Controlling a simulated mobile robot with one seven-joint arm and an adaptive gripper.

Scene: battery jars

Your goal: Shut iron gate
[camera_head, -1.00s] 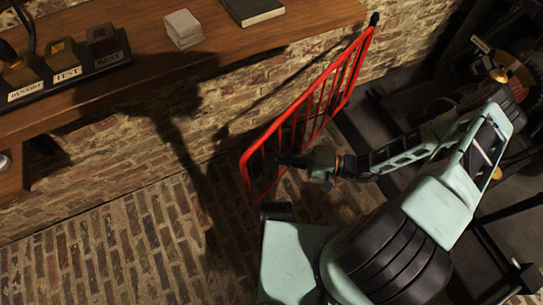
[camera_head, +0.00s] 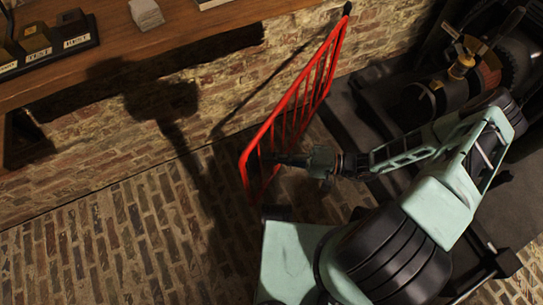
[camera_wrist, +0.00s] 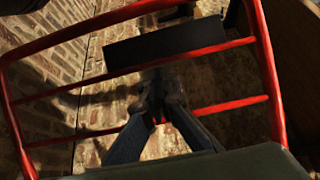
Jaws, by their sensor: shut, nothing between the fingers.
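The iron gate is a red barred frame (camera_head: 288,97). It slants across the head view from a dark post at the brick wall, upper right, down to its near end at centre left. It stands at an angle to the wall. My gripper (camera_head: 276,158) is at the near end of the gate, level with its bars. In the wrist view the red bars of the gate (camera_wrist: 268,70) frame my gripper (camera_wrist: 158,90), whose fingers are together and empty. I cannot tell whether they touch a bar.
A wooden bench (camera_head: 110,70) runs along the brick wall at upper left, with labelled blocks on a dark tray (camera_head: 50,48) and a pale stack (camera_head: 146,13). Dark machinery (camera_head: 450,85) stands at the right. The brick floor (camera_head: 110,240) at lower left is clear.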

